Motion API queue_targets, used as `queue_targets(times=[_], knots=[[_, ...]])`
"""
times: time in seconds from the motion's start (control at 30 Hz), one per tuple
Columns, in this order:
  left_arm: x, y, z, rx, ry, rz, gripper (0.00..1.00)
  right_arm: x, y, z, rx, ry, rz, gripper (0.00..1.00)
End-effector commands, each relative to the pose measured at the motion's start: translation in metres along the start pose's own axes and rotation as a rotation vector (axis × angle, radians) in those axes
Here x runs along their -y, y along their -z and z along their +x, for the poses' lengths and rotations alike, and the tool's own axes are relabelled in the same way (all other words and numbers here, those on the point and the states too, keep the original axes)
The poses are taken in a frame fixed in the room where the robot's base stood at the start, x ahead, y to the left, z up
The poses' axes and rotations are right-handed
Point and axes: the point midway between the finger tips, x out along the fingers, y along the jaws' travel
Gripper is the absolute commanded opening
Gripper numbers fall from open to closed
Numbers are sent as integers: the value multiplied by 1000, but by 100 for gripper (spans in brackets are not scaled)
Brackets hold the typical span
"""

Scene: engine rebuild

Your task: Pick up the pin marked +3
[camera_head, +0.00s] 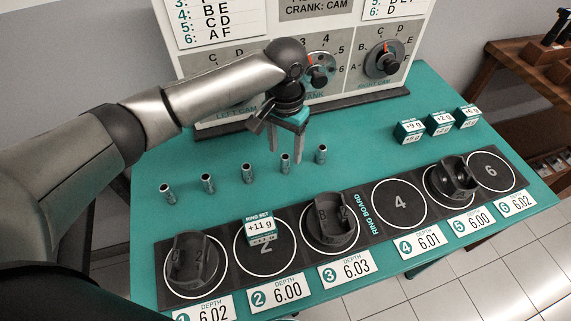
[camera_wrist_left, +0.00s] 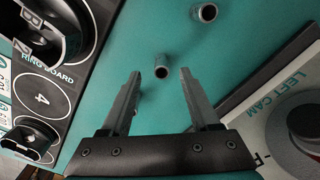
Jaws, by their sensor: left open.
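Several small grey metal pins stand upright in a row on the teal table. In the head view they are a far left pin (camera_head: 167,193), a second (camera_head: 208,183), a third (camera_head: 248,173), a fourth (camera_head: 285,164) and a far right pin (camera_head: 321,154). No +3 marking is readable on any of them. My left gripper (camera_head: 285,154) is open, pointing down by the fourth pin. In the left wrist view, one pin (camera_wrist_left: 161,70) appears between the open fingertips (camera_wrist_left: 160,72), not gripped. Another pin (camera_wrist_left: 204,12) is farther off. My right gripper is not in view.
Several weight boxes (camera_head: 440,124) stand at the right. The panel with dials (camera_head: 352,70) rises behind the pins. Bare table lies right of the pins.

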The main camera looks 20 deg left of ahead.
Motion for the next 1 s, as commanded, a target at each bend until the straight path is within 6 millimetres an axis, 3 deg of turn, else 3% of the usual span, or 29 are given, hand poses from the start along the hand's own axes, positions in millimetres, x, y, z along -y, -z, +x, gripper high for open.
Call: queue_targets(times=[0.4, 0.7, 1.0], knots=[[1, 2, 50, 1, 0, 1, 62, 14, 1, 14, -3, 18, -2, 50], [1, 3, 54, -1, 0, 1, 62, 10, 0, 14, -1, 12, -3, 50], [1, 3, 54, -1, 0, 1, 30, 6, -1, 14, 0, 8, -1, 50]])
